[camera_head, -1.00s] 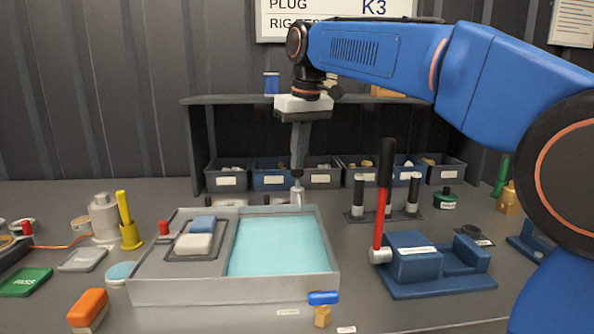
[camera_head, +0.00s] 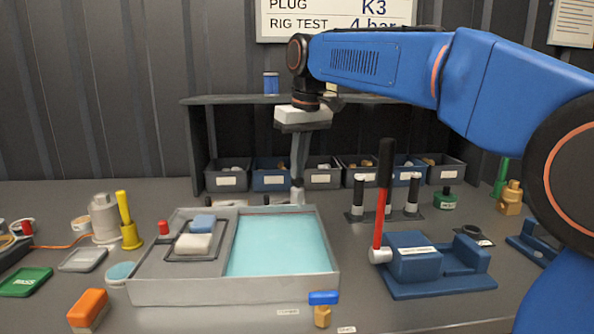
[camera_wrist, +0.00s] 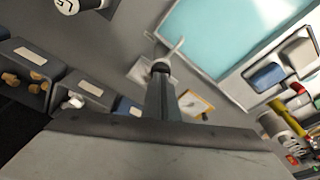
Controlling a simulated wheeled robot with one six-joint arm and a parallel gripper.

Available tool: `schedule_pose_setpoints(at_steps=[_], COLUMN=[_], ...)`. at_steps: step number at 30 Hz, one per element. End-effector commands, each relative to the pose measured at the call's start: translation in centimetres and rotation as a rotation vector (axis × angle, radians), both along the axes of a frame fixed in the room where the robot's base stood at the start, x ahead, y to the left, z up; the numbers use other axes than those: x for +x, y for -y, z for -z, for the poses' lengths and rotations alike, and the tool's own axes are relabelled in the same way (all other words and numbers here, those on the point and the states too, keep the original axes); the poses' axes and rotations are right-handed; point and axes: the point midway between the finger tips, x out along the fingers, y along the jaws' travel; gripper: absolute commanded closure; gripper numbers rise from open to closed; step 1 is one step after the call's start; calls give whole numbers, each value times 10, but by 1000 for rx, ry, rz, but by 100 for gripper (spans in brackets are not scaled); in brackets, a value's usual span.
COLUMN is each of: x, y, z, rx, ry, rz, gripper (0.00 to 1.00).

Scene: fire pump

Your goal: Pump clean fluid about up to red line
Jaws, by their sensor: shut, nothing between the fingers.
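A grey basin (camera_head: 235,291) holds pale teal fluid (camera_head: 278,245); the fluid also shows in the wrist view (camera_wrist: 205,30). A thin red line (camera_head: 290,213) shows along the inside of its back wall, just above the fluid's far edge. A small silver pump (camera_head: 298,198) stands behind the basin's back rim; its top and thin spout show in the wrist view (camera_wrist: 163,64). My gripper (camera_head: 298,180) is shut and empty, pointing down with its fingertips at the pump's top. Whether they touch is hard to tell. The fingers partly hide the pump.
Grey and blue bins (camera_head: 322,178) line the shelf behind. A red-handled hammer (camera_head: 382,215) leans at a blue block fixture (camera_head: 415,262) on the right. A tray with blue and white sponges (camera_head: 195,243) sits on the basin's left part.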

Motion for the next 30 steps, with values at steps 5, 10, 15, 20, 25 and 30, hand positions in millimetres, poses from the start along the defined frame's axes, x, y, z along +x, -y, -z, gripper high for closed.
schedule_pose_setpoints(at_steps=[5, 10, 15, 20, 25, 30], x=[0, 1, 1, 0, 0, 0], y=[0, 0, 0, 0, 0, 0], z=[0, -8, -18, -23, -23, -23], rx=[-2, -1, -1, -1, -1, -1], ry=[-3, -1, -1, -2, -1, -1], rz=[0, 0, 0, 0, 0, 0], gripper=[100, 100, 100, 100, 100, 100])
